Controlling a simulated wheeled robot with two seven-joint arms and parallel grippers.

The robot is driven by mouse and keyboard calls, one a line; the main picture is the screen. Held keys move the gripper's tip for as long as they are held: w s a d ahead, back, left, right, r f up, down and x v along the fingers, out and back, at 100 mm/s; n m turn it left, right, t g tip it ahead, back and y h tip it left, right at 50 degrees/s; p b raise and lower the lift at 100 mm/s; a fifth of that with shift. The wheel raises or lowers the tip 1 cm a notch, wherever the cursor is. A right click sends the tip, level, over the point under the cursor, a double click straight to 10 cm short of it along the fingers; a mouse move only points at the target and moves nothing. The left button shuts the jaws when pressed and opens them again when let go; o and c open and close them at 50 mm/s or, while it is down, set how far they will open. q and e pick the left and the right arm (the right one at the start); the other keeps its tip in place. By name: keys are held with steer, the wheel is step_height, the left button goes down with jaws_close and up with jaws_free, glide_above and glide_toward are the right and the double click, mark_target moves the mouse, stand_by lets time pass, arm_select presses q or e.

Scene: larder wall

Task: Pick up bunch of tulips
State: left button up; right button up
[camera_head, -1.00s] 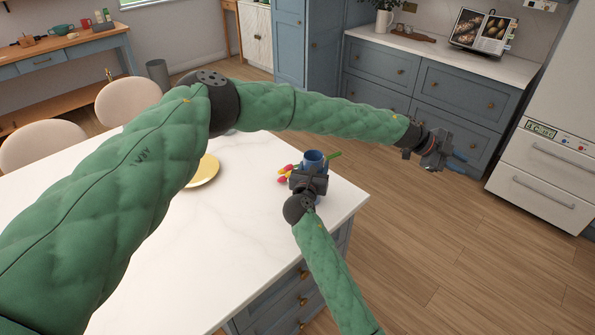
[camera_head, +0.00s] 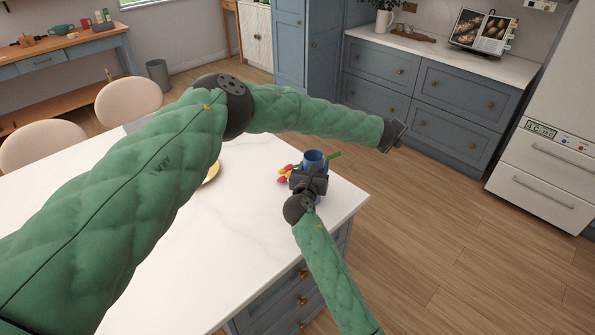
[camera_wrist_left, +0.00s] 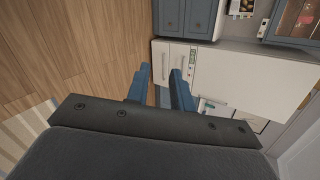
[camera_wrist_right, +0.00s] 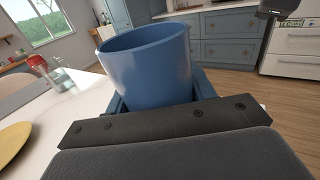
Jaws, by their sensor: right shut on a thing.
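The bunch of tulips (camera_head: 284,174) lies on the white island near its right corner, with red and yellow heads left of a blue cup (camera_head: 313,158). A green stem end (camera_head: 334,155) shows right of the cup; the middle is hidden behind it. My right gripper (camera_head: 311,178) is shut on the blue cup, which is upright. My left gripper (camera_wrist_left: 160,75) is open and empty in its wrist view, its two blue fingers apart. In the head view it is mostly hidden, beyond the island's right side.
A yellow plate (camera_head: 213,173) sits left on the island (camera_head: 250,230), partly behind my left arm. Chairs (camera_head: 128,102) stand at the far left. Blue drawers (camera_head: 455,100) and a white fridge (camera_head: 545,160) stand beyond. The floor right of the island is clear.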

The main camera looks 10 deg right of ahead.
arm_select(q)
steer(key=w+a+f+m+g+y, duration=0.1)
steer(key=a+f+m+y, duration=0.1)
steer(key=a+m+y, duration=0.55)
steer(key=w+a+f+m+y, duration=0.15)
steer(key=a+m+y, duration=0.25)
steer(key=a+m, duration=0.7)
steer(key=shift+s+a+f+x, duration=0.15)
steer(key=shift+s+x, duration=0.1)
steer(key=shift+x, duration=1.8)
steer(key=shift+s+f+x, duration=0.2)
steer(key=shift+s+x, duration=0.05)
steer(key=shift+x, duration=1.8)
steer(key=shift+s+a+f+x, duration=0.15)
steer(key=shift+s+x, duration=0.15)
steer(key=shift+x, duration=1.75)
jaws_close()
